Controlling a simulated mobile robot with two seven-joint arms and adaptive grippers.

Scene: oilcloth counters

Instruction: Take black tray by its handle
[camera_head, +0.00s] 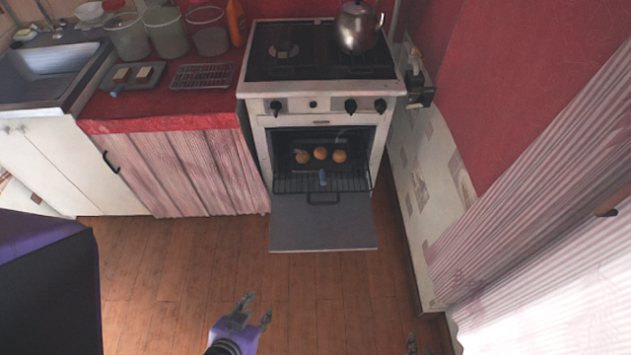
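A dark tray (338,161) with three round buns (320,153) on it sits inside the open oven. My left gripper (256,308) is over the floor at the bottom middle, in front of the oven door and well apart from the tray. Its fingers are spread and nothing is between them.
The lowered oven door (323,222) reaches out over the wooden floor, below a wire rack (350,184). A kettle (357,27) stands on the stove. A dark board (150,75) with yellowish blocks lies on the red counter (150,110). A striped curtain (545,190) borders the right side.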

